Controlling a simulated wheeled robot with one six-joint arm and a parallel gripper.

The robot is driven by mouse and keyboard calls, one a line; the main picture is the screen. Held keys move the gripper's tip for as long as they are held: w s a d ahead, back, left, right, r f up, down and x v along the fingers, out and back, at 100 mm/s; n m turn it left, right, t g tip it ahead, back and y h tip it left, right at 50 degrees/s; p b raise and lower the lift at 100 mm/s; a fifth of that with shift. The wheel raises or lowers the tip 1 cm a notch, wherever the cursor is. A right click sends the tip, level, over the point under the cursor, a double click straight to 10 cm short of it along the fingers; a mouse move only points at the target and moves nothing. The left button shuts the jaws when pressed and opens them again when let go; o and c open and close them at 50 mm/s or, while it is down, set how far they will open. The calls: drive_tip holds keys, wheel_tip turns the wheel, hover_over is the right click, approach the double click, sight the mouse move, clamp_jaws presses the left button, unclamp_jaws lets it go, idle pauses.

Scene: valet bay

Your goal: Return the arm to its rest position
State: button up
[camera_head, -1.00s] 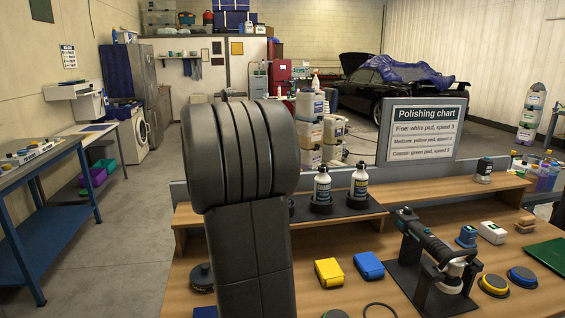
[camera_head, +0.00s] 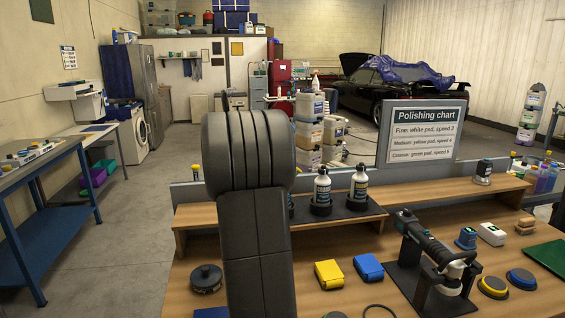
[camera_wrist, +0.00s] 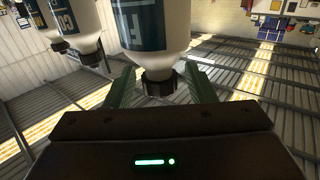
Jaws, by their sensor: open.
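My arm (camera_head: 255,215) stands upright in front of the bench in the head view, a thick dark joint at its top. My gripper is hidden from the head view. In the wrist view my gripper (camera_wrist: 160,68) has its two green fingers apart. A white bottle (camera_wrist: 178,28) with a dark label and black cap shows upside down between the fingers in the picture; I cannot tell its distance or whether it touches. Two more bottles show at the upper left of the wrist view.
On the bench shelf stand two white bottles (camera_head: 322,187) in dark holders. A polisher (camera_head: 425,245) rests on a black stand. A yellow box (camera_head: 329,274), a blue box (camera_head: 369,267) and a black disc (camera_head: 206,278) lie nearby. A chart sign (camera_head: 422,132) rises behind. Left floor is clear.

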drive_tip(key=shift+f+y+b, duration=0.3)
drive_tip(key=shift+b, duration=0.35)
drive_tip(key=shift+s+r+n+t+y+b, duration=0.15)
drive_tip(key=shift+n+t+y+b, duration=0.25)
drive_tip(key=shift+b, duration=0.45)
drive_tip(key=shift+n+y+b, duration=0.4)
drive_tip(key=shift+y+b, duration=0.1)
drive_tip(key=shift+b, duration=0.3)
drive_tip(key=shift+y+b, duration=0.3)
drive_tip(key=shift+b, duration=0.15)
drive_tip(key=n+t+y+b, duration=0.1)
drive_tip(key=n+y+b, duration=0.2)
drive_tip(key=b, duration=0.3)
drive_tip(key=shift+y+b, duration=0.35)
drive_tip(key=shift+y, duration=0.15)
